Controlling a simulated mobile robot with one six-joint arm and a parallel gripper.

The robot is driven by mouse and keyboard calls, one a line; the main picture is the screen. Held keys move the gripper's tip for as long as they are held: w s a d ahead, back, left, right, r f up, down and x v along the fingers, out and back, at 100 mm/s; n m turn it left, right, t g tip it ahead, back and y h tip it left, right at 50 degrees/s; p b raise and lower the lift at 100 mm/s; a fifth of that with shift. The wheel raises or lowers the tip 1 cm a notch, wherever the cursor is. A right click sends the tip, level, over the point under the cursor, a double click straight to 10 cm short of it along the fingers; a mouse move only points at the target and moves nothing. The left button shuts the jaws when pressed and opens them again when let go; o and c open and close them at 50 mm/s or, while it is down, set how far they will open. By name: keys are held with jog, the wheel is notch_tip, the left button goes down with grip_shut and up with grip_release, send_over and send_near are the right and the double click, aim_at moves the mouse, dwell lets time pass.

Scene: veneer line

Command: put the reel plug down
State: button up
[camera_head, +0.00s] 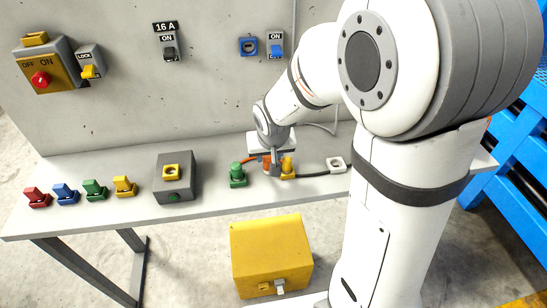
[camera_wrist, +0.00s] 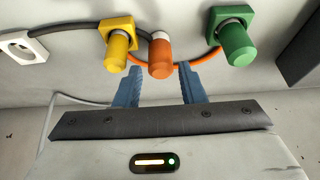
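The orange plug (camera_wrist: 160,58), which I take to be the reel plug, stands on the bench between a yellow plug unit (camera_wrist: 117,40) and a green one (camera_wrist: 236,44). An orange cable runs by it. My gripper (camera_wrist: 160,72) is open, its two blue fingers apart. The orange plug's near end lies between the fingertips, with a visible gap on each side. In the head view my gripper (camera_head: 274,160) is low over the bench and partly hides the orange plug (camera_head: 266,162). The yellow unit (camera_head: 288,167) and green unit (camera_head: 238,175) stand close on either side.
The bench (camera_head: 215,198) also holds a white socket (camera_head: 336,164), a grey box (camera_head: 176,188) and several coloured plugs (camera_head: 95,189) at left. A wall with switches (camera_head: 167,48) stands behind. A yellow box (camera_head: 270,255) is on the floor in front.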

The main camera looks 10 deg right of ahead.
jog(key=v, duration=0.8)
jog(key=s+d+r+g, duration=0.1)
jog(key=s+d, duration=0.2)
jog(key=s, duration=0.5)
jog(key=s+d+r, duration=0.1)
jog(key=s+d, duration=0.2)
jog(key=s, duration=0.5)
jog(key=shift+g, duration=0.4)
dwell(0.5)
